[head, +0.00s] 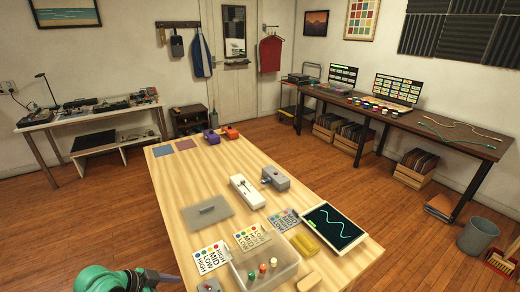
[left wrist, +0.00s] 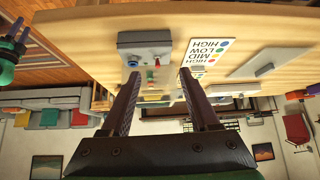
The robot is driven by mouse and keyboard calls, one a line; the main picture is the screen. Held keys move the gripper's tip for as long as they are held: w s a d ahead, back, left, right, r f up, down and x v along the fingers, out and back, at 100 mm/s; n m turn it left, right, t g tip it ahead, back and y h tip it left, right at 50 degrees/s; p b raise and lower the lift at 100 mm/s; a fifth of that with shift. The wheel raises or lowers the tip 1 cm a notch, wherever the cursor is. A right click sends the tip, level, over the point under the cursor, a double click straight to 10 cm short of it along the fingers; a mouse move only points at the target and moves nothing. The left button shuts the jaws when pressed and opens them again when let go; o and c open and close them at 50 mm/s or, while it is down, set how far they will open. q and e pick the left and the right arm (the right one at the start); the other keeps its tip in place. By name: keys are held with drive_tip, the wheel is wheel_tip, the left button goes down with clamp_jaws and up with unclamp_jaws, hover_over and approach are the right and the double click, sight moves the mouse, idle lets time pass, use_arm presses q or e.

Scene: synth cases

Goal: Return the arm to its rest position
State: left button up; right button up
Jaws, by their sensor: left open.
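My left gripper (head: 160,279) comes in at the bottom left of the head view, its green wrist (head: 100,281) beside the table's near left edge. In the left wrist view its two dark fingers (left wrist: 160,92) are wide apart with nothing held between them. That view shows the table upside down. A green and dark part of my right arm (left wrist: 8,55) shows at its left edge; its finger state is unclear. My right arm is not in the head view.
The wooden table (head: 170,205) carries a clear bin (head: 283,278) with coloured knobs, a printed card (head: 210,257), a grey lid (head: 207,212), a tablet (head: 335,228) and a grey device (head: 275,178). A grey box (left wrist: 145,42) sits near the left fingers in the wrist view.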

use_arm(q)
drive_tip(key=a+f+n+t+y, duration=0.1)
drive_tip(key=a+f+n+y, duration=0.25)
drive_tip(key=a+f, duration=0.55)
drive_tip(key=s+a+f+n+g+y, duration=0.1)
drive_tip(key=s+a+f+n, duration=0.1)
drive_tip(key=s+f, duration=0.35)
drive_tip(key=s+a+f+n+y, duration=0.1)
drive_tip(key=s+f+n, duration=0.15)
drive_tip(key=f, duration=0.65)
drive_tip(key=s+d+f+g, duration=0.1)
drive_tip(key=s+d+f, duration=0.2)
drive_tip(key=s, duration=0.4)
drive_tip(key=s+d+f+g, duration=0.1)
drive_tip(key=s+d+f, duration=0.2)
drive_tip(key=s+f, duration=0.2)
drive_tip(key=s+d+f+g, duration=0.2)
drive_tip(key=s+f, duration=0.3)
drive_tip(key=s, duration=0.6)
drive_tip(key=shift+s+d+y, duration=0.25)
drive_tip(key=shift+d+y, duration=0.2)
drive_tip(key=shift+d, duration=0.45)
